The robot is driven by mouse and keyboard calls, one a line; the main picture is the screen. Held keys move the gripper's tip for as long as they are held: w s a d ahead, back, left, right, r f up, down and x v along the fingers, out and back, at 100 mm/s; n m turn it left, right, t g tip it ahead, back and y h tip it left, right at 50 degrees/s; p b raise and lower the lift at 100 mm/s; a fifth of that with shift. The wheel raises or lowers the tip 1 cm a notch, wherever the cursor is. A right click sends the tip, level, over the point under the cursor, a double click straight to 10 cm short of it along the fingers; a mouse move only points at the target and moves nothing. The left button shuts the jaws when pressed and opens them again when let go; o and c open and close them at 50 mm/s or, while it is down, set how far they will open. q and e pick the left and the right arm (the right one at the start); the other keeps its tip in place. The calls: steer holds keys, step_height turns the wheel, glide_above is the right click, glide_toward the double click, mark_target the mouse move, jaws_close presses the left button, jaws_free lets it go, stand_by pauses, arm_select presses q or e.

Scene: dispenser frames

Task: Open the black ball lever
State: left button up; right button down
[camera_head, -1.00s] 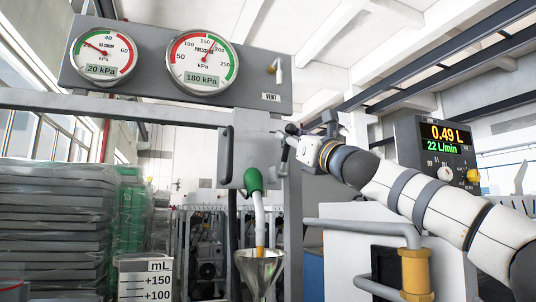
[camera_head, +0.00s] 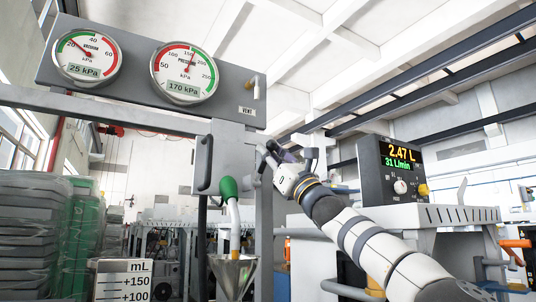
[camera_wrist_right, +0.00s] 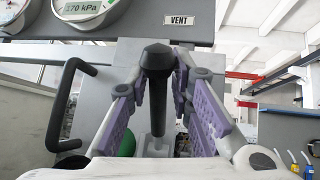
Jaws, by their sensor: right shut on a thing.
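The black ball lever (camera_wrist_right: 156,60) stands upright in the middle of the right wrist view, a dark knob with a grey stem below it. My right gripper (camera_head: 273,152) is at the right side of the dispenser's grey post, its arm coming in from the lower right. In the wrist view its purple-padded fingers lie on both sides of the black knob, shut on it. In the head view the fingers hide most of the lever. My left gripper is not in view.
A green-handled nozzle (camera_head: 229,188) points into a metal funnel (camera_head: 232,273). A black bar handle (camera_head: 204,164) is left of the lever. Gauges (camera_head: 185,72) sit above it, with a VENT tap (camera_head: 256,88). A flow display (camera_head: 390,170) reads 2.47 L, 31 L/min.

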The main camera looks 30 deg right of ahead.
steer(key=shift+r, duration=0.1)
steer(key=c, duration=1.9)
jaws_free()
steer(key=o, duration=0.3)
steer(key=shift+s+a, duration=0.1)
steer(key=shift+s, duration=0.1)
steer(key=shift+w, duration=0.1)
steer(key=v, duration=0.7)
steer(key=shift+s, duration=0.25)
